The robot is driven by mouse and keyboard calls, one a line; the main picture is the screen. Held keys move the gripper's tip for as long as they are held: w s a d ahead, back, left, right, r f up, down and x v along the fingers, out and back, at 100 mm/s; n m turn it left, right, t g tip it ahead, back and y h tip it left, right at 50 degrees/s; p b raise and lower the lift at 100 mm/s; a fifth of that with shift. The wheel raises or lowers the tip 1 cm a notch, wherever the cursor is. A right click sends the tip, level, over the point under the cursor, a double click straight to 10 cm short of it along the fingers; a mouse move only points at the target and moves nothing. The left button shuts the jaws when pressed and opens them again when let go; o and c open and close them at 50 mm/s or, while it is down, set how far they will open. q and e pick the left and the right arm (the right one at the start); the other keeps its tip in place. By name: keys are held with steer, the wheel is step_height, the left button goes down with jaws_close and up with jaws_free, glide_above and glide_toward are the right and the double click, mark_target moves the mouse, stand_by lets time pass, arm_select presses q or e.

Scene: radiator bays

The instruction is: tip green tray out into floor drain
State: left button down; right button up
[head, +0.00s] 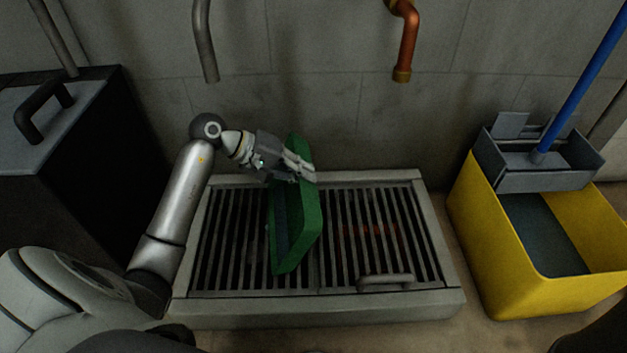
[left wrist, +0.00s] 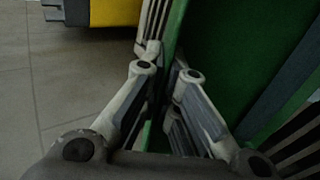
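The green tray (head: 308,222) is tipped steeply onto its side above the floor drain (head: 440,262), a metal grate in a grey frame. Its open side faces left, with a dark strip along it. My left gripper (head: 300,170) is shut on the tray's far rim. In the left wrist view the fingers (left wrist: 163,75) sit on either side of the green wall (left wrist: 225,70). I cannot tell whether the tray's lower edge touches the grate. No contents show in the tray. My right gripper is not in view.
A yellow mop bucket (head: 490,250) with a grey wringer (head: 535,170) and a blue handle (head: 580,85) stands right of the drain. A dark cabinet (head: 95,150) stands at left. A grey pipe (head: 205,40) and a copper pipe (head: 406,45) hang over the back of the drain.

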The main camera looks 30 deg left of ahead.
arm_select(q)
steer(key=shift+s+a+r+t+h+b, duration=0.25)
steer(key=shift+s+a+h+b, duration=0.15)
steer(key=shift+a+b, duration=0.35)
steer(key=shift+s+a+r+t+h+b, duration=0.1)
steer(key=shift+s+a+t+h+b, duration=0.25)
steer(key=shift+b, duration=0.55)
steer(key=shift+s+a+r+t+h+b, duration=0.1)
steer(key=shift+s+a+r+h+b, duration=0.15)
steer(key=shift+s+a+b, duration=0.5)
steer(key=shift+w+d, duration=0.1)
steer(key=shift+w, duration=0.1)
